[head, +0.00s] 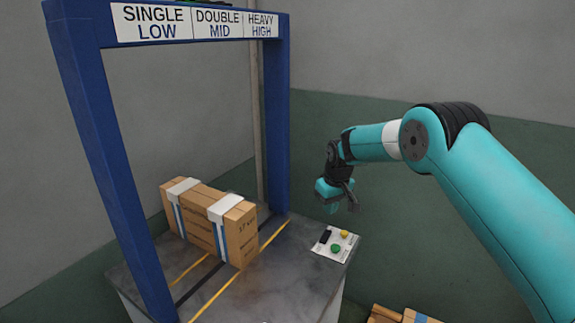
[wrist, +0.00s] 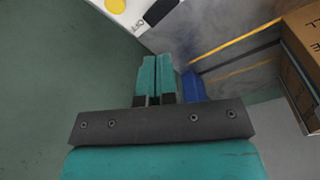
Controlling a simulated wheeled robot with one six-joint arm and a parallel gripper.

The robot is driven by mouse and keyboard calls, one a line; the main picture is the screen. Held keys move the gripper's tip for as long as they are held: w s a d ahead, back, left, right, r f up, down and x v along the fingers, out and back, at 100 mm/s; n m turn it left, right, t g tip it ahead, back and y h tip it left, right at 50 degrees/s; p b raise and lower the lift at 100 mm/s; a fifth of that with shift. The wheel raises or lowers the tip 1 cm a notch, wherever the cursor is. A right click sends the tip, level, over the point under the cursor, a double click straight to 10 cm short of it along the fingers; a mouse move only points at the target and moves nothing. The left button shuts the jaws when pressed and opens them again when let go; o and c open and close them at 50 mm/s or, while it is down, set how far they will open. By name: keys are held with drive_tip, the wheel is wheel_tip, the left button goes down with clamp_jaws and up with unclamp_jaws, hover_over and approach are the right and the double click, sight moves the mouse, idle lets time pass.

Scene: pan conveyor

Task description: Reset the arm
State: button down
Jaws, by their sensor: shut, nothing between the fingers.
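My arm reaches in from the right in the head view, and my gripper (head: 343,205) hangs in the air above and beside the button panel. In the wrist view my gripper (wrist: 157,75) shows two teal fingers side by side, shut with nothing between them.
A strapped cardboard box (head: 240,236) stands on the grey table (head: 290,275) under a blue frame (head: 277,120) labelled SINGLE LOW, DOUBLE MID, HEAVY HIGH. More cardboard (head: 385,315) shows at the bottom edge.

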drive_tip(key=s+a+r+n+y, duration=0.1)
drive_tip(key=s+a+r+y, duration=0.15)
drive_tip(key=s+r, duration=1.55)
drive_tip(key=s+r+n+g, duration=0.1)
drive_tip(key=s+r, duration=0.1)
drive_tip(key=s, duration=2.5)
drive_tip(key=shift+d+r+g+y, duration=0.2)
drive_tip(key=shift+r+g+y, duration=0.1)
drive_tip(key=shift+r+y, duration=0.15)
drive_tip(key=shift+w, duration=0.1)
drive_tip(key=w+d+f+n+t+b, duration=0.1)
drive_tip(key=w+f, duration=0.4)
drive_tip(key=w, duration=0.9)
drive_tip(key=w+d+f+n+h+b, duration=0.1)
drive_tip(key=w+f, duration=0.4)
drive_tip(key=w, duration=0.9)
drive_tip(key=w+d+f+n+t+h+b, duration=0.1)
drive_tip(key=w+f, duration=0.4)
drive_tip(key=w, duration=0.9)
drive_tip(key=d+b, duration=0.1)
drive_tip(key=b, duration=0.1)
drive_tip(key=shift+d+f+n+t+b, duration=0.2)
drive_tip(key=shift+f+n+t+b, duration=0.1)
drive_tip(key=shift+n+b, duration=0.1)
